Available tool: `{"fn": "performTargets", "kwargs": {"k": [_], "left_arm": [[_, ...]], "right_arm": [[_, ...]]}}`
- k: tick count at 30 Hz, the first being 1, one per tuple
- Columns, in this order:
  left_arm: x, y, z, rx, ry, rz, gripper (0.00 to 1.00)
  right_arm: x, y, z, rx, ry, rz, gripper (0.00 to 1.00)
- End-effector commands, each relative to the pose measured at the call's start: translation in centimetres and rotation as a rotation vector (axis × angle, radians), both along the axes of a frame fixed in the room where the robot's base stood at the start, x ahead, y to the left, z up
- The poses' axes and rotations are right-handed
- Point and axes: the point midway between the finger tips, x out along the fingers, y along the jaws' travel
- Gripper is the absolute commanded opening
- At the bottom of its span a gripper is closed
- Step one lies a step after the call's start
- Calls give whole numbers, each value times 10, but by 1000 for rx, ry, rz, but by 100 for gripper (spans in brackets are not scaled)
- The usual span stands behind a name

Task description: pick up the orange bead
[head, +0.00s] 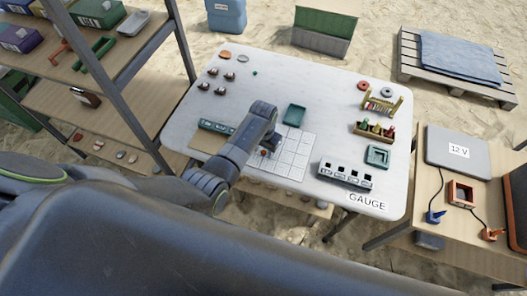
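My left arm reaches over the white table (330,92), and its gripper (268,149) points down at the left edge of a white gridded tray (290,160). A small orange-red spot, which looks like the orange bead (263,153), shows right at the fingertips. The fingers are small and partly hidden by my arm, so I cannot tell whether they are open or shut on it. My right gripper is not in view.
A green tray (294,115) lies behind the grid. A grey gauge block (345,177) stands to its right, with a bead rack (382,101) and a wooden box (374,133) beyond. Several brown pieces lie at the back left. A shelf (100,60) stands left.

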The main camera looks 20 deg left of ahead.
Motion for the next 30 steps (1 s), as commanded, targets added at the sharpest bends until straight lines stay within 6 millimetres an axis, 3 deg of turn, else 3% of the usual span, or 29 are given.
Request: {"fn": "performTargets", "kwargs": {"k": [1,9,22,30], "left_arm": [[0,0,0,0,0,0,34],[0,0,0,0,0,0,0],[0,0,8,0,-1,0,0],[1,0,42,0,-4,1,0]], "right_arm": [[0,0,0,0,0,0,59],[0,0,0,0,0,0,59],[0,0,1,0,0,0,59],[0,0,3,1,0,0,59]]}}
